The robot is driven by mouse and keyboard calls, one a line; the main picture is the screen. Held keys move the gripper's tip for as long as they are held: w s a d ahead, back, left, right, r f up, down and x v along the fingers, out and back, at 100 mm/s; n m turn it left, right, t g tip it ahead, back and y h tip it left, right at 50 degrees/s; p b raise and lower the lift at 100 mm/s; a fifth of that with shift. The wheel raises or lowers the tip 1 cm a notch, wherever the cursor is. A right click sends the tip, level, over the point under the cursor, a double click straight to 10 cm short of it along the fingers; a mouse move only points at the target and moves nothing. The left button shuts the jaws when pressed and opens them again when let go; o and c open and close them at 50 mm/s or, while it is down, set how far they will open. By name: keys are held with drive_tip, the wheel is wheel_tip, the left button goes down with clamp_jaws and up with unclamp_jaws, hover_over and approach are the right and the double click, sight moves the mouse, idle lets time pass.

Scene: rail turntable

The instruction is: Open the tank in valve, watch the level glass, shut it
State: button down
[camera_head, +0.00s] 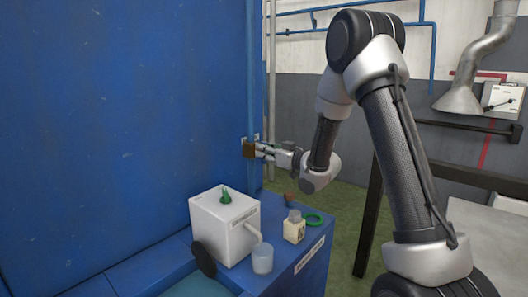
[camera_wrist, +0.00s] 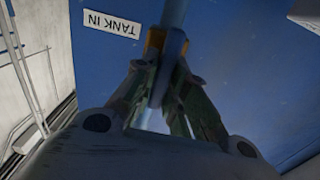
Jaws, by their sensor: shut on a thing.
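The tank in valve has a brass-coloured body (camera_head: 248,148) on a vertical blue pipe (camera_head: 254,90) beside the tall blue wall. In the wrist view a "TANK IN" label (camera_wrist: 114,22), upside down, is on the blue surface next to the brass body (camera_wrist: 153,40). My gripper (camera_head: 262,149) is at the valve. In the wrist view its fingers (camera_wrist: 162,80) close on a narrow blue-grey part, seemingly the valve's lever, just in front of the brass body. The fingers partly hide the lever, so I cannot tell its angle. I cannot make out a level glass.
Below my arm, a white box (camera_head: 222,228) with a green knob stands on a blue ledge. A pale cup (camera_head: 262,258), a small cream block (camera_head: 294,230) and a green ring (camera_head: 314,219) are near it. A dark post (camera_head: 369,215) and grey table (camera_head: 488,228) are at right.

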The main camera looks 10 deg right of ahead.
drive_tip(key=c, duration=1.5)
unclamp_jaws()
drive_tip(key=v, duration=1.2)
